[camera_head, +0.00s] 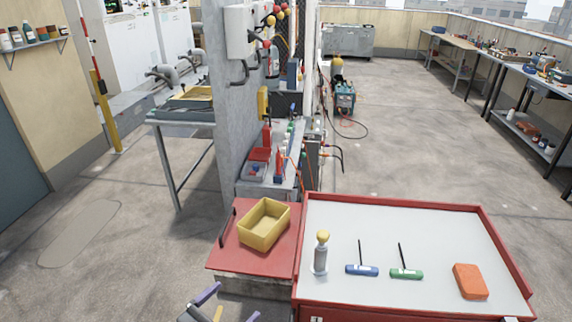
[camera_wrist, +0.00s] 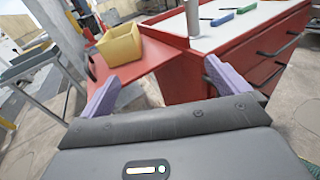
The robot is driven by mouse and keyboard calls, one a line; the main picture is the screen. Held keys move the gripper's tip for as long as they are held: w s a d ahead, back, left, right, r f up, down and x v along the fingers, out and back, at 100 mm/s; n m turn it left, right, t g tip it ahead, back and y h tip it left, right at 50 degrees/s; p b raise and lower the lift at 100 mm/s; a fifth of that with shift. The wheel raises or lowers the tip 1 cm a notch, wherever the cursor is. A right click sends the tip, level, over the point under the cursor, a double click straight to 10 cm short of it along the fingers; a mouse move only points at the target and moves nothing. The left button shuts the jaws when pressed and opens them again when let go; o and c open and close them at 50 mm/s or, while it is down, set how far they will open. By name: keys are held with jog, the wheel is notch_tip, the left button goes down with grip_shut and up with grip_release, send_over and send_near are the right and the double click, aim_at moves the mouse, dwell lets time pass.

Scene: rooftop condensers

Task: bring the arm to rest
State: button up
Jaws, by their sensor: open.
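My gripper (camera_head: 228,306) shows at the bottom edge of the head view, in front of the red side shelf and left of the red cabinet. In the wrist view my gripper (camera_wrist: 160,88) has its two purple fingers spread wide apart, with nothing between them. It is open and empty, apart from the shelf and cabinet. The rest of my arm is out of the head view.
A yellow bin (camera_head: 264,224) sits on the red side shelf (camera_head: 224,258). The red cabinet's white top (camera_head: 432,228) holds a yellow-capped bottle (camera_head: 321,252), a blue-handled tool (camera_head: 361,270), a green-handled tool (camera_head: 406,273) and an orange block (camera_head: 470,281). Floor at left is clear.

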jog(key=d+r+m+g+y+p, duration=0.2)
jog(key=d+r+m+g+p, duration=0.15)
jog(key=d+m+g, duration=1.2)
jog(key=s+d+r+m+t+y+p, duration=0.2)
jog(key=d+r+m+t+y+p, duration=0.2)
jog(key=d+r+m+y, duration=0.4)
jog(key=d+r+m+p, duration=0.1)
jog(key=d+r+m, duration=0.2)
jog(key=d+m, duration=0.1)
jog(key=shift+d+m, duration=0.25)
jog(key=shift+m, duration=0.2)
